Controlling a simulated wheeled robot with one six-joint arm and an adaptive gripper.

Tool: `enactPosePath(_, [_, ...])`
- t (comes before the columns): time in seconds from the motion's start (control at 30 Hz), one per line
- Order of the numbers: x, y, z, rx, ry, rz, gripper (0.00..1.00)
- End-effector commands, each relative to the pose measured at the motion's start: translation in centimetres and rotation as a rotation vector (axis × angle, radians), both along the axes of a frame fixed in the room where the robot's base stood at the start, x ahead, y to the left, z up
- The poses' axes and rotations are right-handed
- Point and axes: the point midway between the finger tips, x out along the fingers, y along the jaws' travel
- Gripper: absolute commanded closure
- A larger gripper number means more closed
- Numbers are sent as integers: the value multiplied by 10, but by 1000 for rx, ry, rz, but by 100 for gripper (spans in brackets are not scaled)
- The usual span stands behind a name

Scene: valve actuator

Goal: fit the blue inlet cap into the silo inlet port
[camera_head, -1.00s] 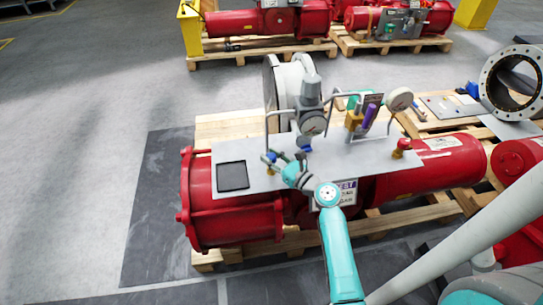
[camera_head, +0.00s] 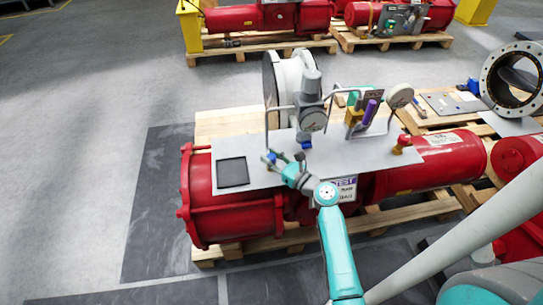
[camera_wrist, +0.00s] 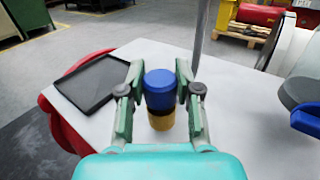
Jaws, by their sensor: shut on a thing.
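The blue inlet cap (camera_wrist: 159,88) is between the fingers of my gripper (camera_wrist: 158,92), which is shut on it, in the wrist view. A brass-coloured cylindrical fitting (camera_wrist: 161,121), seemingly the inlet port, stands on the grey plate directly below the cap. The cap looks lined up with it and meets its top edge in this view. The cap hides the fitting's opening, so I cannot tell whether it is seated or just above. In the head view my gripper (camera_head: 282,164) is over the plate's front part, and the cap (camera_head: 271,157) is small there.
The grey plate (camera_head: 340,155) lies on the red actuator (camera_head: 235,220). A black square tray (camera_wrist: 93,82) is left of the gripper. A thin upright pipe (camera_wrist: 201,32) rises close behind the right finger.

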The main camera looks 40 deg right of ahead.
Motion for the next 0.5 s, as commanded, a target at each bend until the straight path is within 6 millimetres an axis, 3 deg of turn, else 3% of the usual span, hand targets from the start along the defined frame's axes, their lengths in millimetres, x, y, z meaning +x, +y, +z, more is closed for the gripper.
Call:
enactPosePath(0.33, [0, 0, -7, 1, -1, 0, 100])
enactPosePath(0.37, [0, 0, -6, 1, -1, 0, 59])
enactPosePath(0.43, [0, 0, -6, 0, -1, 0, 42])
enactPosePath(0.5, [0, 0, -6, 0, -1, 0, 38])
